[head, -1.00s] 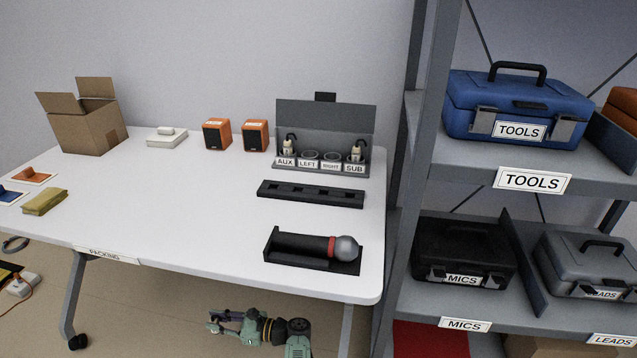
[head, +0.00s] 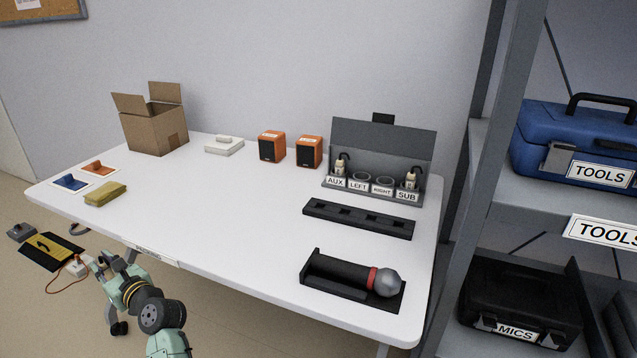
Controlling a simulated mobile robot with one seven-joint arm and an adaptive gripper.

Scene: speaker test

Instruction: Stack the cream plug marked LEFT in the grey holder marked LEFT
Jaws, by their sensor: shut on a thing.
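The grey holder (head: 372,194) stands at the back right of the table, with spots labelled AUX, LEFT, RIGHT and SUB. Its LEFT spot (head: 361,178) and RIGHT spot are empty rings. Cream plugs stand in AUX (head: 340,167) and SUB (head: 411,178). My gripper (head: 106,264) is off the table's front left edge, far from the holder. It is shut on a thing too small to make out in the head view. I see no cream plug marked LEFT that I can identify.
A black slotted rail (head: 358,217) and a microphone in a black cradle (head: 318,281) lie in front of the holder. Orange speakers (head: 271,146), a white box and an open carton (head: 157,133) stand behind. The middle of the table (head: 220,210) is clear. Shelving borders the right.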

